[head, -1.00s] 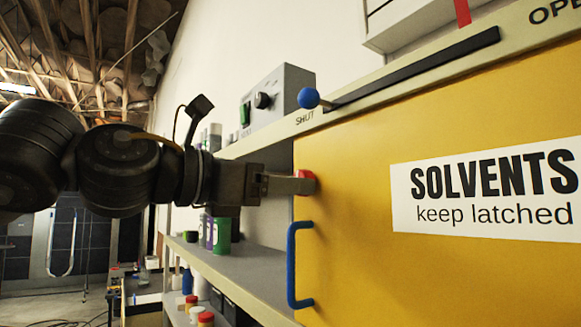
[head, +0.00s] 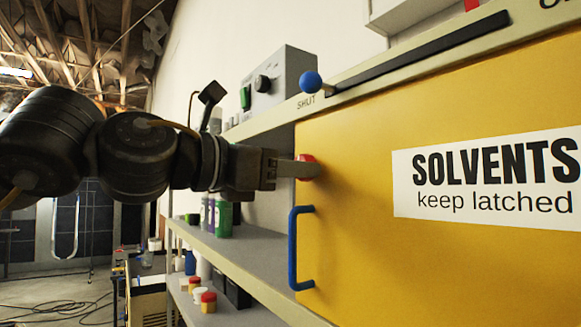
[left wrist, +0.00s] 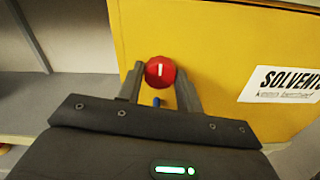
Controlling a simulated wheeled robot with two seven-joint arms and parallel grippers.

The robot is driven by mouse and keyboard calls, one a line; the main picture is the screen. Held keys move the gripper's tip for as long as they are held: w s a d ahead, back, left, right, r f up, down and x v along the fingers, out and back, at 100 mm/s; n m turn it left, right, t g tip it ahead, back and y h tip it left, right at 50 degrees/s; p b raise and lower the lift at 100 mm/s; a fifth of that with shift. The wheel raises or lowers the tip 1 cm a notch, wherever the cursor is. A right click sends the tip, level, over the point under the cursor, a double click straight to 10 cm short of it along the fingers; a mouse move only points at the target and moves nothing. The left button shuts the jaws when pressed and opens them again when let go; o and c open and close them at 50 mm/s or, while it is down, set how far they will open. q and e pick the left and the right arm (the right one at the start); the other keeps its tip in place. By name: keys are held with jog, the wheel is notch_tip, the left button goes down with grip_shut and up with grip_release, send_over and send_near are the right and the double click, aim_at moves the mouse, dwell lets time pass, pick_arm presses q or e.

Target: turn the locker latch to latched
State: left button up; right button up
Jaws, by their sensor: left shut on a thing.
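The locker latch is a red round knob (left wrist: 160,72) with a white mark, at the left edge of the yellow locker door (head: 400,260). In the left wrist view the white mark points about straight up in the picture. My left gripper (head: 292,169) is shut on the knob, with one finger on each side of it; the fingers also show in the left wrist view (left wrist: 160,82). The door bears a "SOLVENTS keep latched" sign (head: 490,175). My right gripper is not in view.
A blue door handle (head: 293,248) stands out below the latch. A blue ball-ended lever (head: 310,82) is above, by the word "SHUT". Shelves (head: 235,260) with bottles and jars lie to the left. A grey box with a dial (head: 270,85) stands on top.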

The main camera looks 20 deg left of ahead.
pick_arm(q)
jog(key=shift+f+n+b, duration=0.2)
jog(key=shift+n+b, duration=0.4)
jog(key=shift+b, duration=0.15)
jog(key=n+b, duration=0.7)
jog(key=n, duration=0.1)
jog(key=shift+n, duration=0.3)
jog(key=n+b, duration=0.3)
jog(key=n, duration=0.2)
jog(key=shift+r, duration=0.1)
jog(key=shift+r+n+b, duration=0.1)
jog(key=shift+n+b, duration=0.65)
jog(key=shift+n, duration=0.75)
jog(key=o, duration=1)
jog(key=shift+w, duration=0.1)
jog(key=shift+a, duration=0.1)
